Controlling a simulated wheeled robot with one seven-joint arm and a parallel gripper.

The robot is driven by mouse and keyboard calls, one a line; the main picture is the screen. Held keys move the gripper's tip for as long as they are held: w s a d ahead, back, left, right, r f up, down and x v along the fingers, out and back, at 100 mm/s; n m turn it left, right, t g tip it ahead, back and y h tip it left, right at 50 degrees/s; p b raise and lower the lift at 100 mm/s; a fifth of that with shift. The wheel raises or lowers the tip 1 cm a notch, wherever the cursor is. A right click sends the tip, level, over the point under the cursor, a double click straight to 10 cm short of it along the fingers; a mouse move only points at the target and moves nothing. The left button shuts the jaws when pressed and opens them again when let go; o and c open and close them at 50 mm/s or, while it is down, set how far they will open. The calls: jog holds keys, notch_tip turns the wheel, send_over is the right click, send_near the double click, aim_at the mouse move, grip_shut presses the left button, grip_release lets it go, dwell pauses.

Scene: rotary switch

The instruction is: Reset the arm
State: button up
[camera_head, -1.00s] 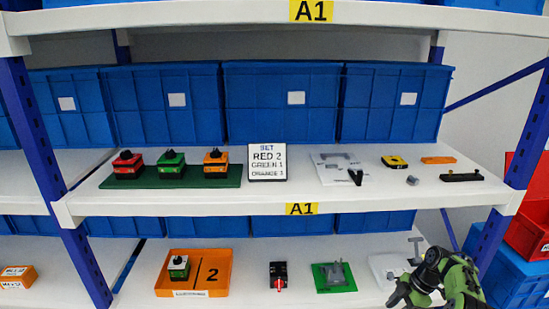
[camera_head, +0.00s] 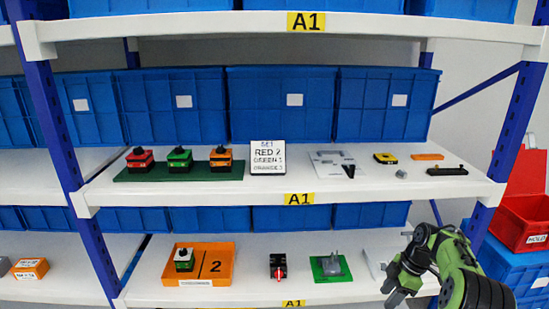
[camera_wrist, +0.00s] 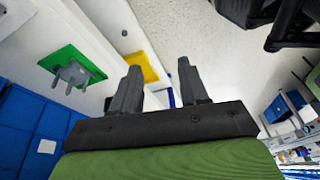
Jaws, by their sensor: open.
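My gripper (camera_head: 392,290) is at the lower right in the head view, in front of the lower shelf's right part, on my green and black arm. In the wrist view its two dark fingers (camera_wrist: 160,80) stand apart with nothing between them. The red switch (camera_head: 139,158), green switch (camera_head: 180,158) and orange switch (camera_head: 221,157) stand on a green board (camera_head: 150,176) on the middle shelf. Beside them a sign (camera_head: 268,158) reads SET, RED 2, GREEN 1; its last line looks like ORANGE 3. My gripper is well away from the switches.
The lower shelf holds an orange tray (camera_head: 222,280), a black switch with a red handle (camera_head: 278,265) and a green plate with a grey part (camera_head: 330,266). Blue bins (camera_head: 283,105) line the back. Red bins (camera_head: 522,222) stand at the right. Open floor shows in the wrist view.

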jog(key=s+a+r+m+t+h, duration=0.1)
jog(key=s+a+r+m, duration=0.1)
jog(key=s+a+r, duration=0.35)
jog(key=s+a+r+m+h, duration=0.1)
jog(key=s+a+r+m, duration=0.15)
jog(key=r, duration=0.55)
jog(key=s+a+r+m+t+h, duration=0.1)
jog(key=s+a+r+m, duration=0.2)
jog(key=a+r, duration=0.25)
jog(key=s+a+m+t, duration=0.3)
jog(key=s+m, duration=0.6)
jog(key=s, duration=1.2)
notch_tip(320, 180, up, 18)
jog(key=p, duration=1.7)
jog(key=shift+s+f, duration=0.15)
jog(key=shift+f, duration=0.05)
jog(key=shift+a+f, duration=0.1)
jog(key=shift+f, duration=0.05)
